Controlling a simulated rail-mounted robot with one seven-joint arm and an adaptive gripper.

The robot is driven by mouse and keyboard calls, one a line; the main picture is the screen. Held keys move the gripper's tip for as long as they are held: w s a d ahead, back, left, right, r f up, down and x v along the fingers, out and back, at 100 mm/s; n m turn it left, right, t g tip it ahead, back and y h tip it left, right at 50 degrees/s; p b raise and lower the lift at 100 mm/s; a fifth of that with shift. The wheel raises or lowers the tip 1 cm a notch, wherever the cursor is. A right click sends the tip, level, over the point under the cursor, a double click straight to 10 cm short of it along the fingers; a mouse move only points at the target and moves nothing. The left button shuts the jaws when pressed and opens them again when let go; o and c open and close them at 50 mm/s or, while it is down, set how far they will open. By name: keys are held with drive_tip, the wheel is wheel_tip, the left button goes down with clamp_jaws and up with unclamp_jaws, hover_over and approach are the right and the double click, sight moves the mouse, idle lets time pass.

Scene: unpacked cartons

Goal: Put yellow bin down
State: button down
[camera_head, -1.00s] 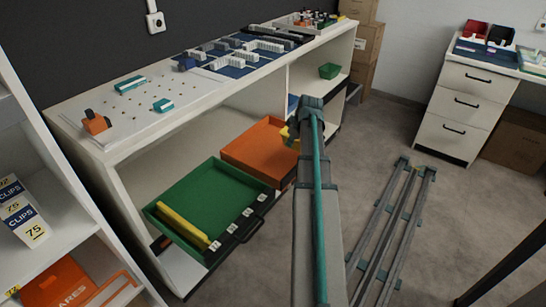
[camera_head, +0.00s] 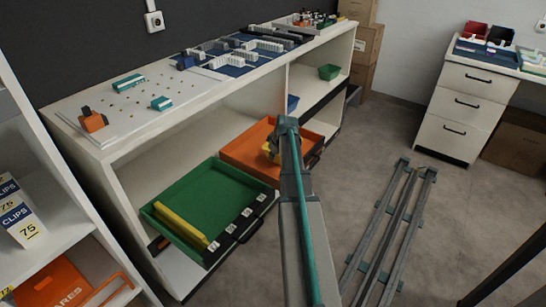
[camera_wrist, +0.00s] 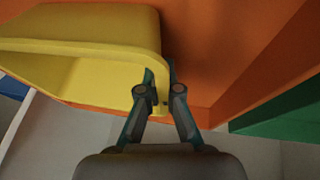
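The yellow bin (camera_wrist: 80,65) fills the upper left of the wrist view. My gripper (camera_wrist: 161,78) has its two fingers pinched on either side of the bin's rim. In the head view a small part of the yellow bin (camera_head: 268,151) shows just left of my arm, over the orange tray (camera_head: 240,158). The arm hides the rest of the bin and the fingers there. In the wrist view the orange tray (camera_wrist: 235,50) lies behind and right of the bin. I cannot tell whether the bin touches the tray floor.
The green tray (camera_head: 195,190) with a yellow strip (camera_head: 182,226) stands pulled out left of the orange tray. A blue bin (camera_head: 292,102) and a small green bin (camera_head: 329,72) sit on the shelf beyond. The floor to the right holds my rails.

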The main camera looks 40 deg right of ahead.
drive_tip(key=shift+f, duration=0.1)
drive_tip(key=c, duration=1.3)
unclamp_jaws()
drive_tip(key=p+v, duration=0.1)
drive_tip(key=v, duration=1.1)
drive_tip(key=shift+p, duration=0.4)
drive_tip(key=shift+a, duration=0.1)
